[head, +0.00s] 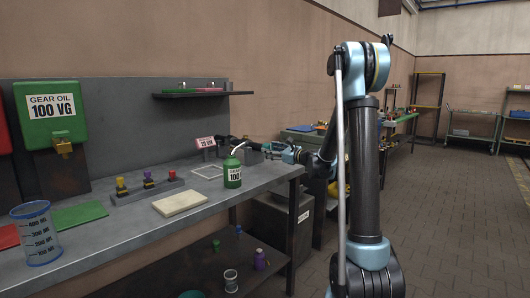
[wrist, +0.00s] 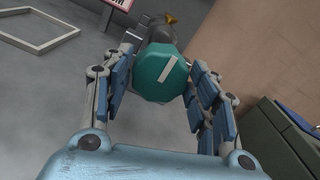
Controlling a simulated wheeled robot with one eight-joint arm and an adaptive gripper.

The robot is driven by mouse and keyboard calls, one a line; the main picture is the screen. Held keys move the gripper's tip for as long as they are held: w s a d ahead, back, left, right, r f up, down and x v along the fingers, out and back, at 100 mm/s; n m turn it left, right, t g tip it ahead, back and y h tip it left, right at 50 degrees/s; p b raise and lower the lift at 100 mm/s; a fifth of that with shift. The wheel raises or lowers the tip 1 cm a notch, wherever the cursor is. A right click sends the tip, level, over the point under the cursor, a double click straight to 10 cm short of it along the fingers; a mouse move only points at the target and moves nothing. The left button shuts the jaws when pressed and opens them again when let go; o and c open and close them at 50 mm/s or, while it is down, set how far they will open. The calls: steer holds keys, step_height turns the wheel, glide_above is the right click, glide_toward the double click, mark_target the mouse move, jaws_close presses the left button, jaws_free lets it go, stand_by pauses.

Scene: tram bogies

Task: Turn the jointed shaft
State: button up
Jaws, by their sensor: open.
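A teal many-sided knob (wrist: 160,78) with a white line across its face shows in the wrist view. It is on the near end of a grey jointed part (wrist: 155,32), which is mostly hidden behind it and has a small yellow piece on top. My gripper (wrist: 162,68) is open, with one blue-padded finger on each side of the knob. I cannot tell whether either finger touches it. In the head view my gripper (head: 280,151) is at the right end of the bench, beside a grey block (head: 252,157); the knob is not clear there.
The grey bench (head: 120,235) holds a green gear oil bottle (head: 232,174), a pale slab (head: 180,202), a rack of coloured-top plugs (head: 147,190) and a clear measuring jug (head: 37,235). A pink sign (head: 205,142) stands behind. The floor at the right is open.

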steer(key=shift+v, duration=2.7)
steer(key=shift+s, duration=0.1)
steer(key=shift+s+a+n, duration=0.1)
steer(key=shift+s+n, duration=0.2)
steer(key=shift+s, duration=0.05)
steer(key=s+d+f+n+g+h, duration=0.25)
steer(key=s+n, duration=0.35)
steer(key=s, duration=0.5)
steer(key=s+d+f+n+g+h, duration=0.1)
steer(key=s+f+n+g+h, duration=0.2)
steer(key=s+n, duration=0.5)
steer(key=s+d+f+n+g+h, duration=0.1)
steer(key=s+d+f+n+h, duration=0.1)
steer(key=s, duration=0.7)
steer(key=s+d+f+n+g+h, duration=0.1)
steer(key=s+d+f+n+h, duration=0.2)
steer(key=s+d+f, duration=0.3)
steer(key=s+d+f+n+g+h, duration=0.1)
steer(key=s+d+f+n+h, duration=0.2)
steer(key=s+d, duration=0.6)
steer(key=s+f, duration=0.2)
steer(key=shift+s+h, duration=0.35)
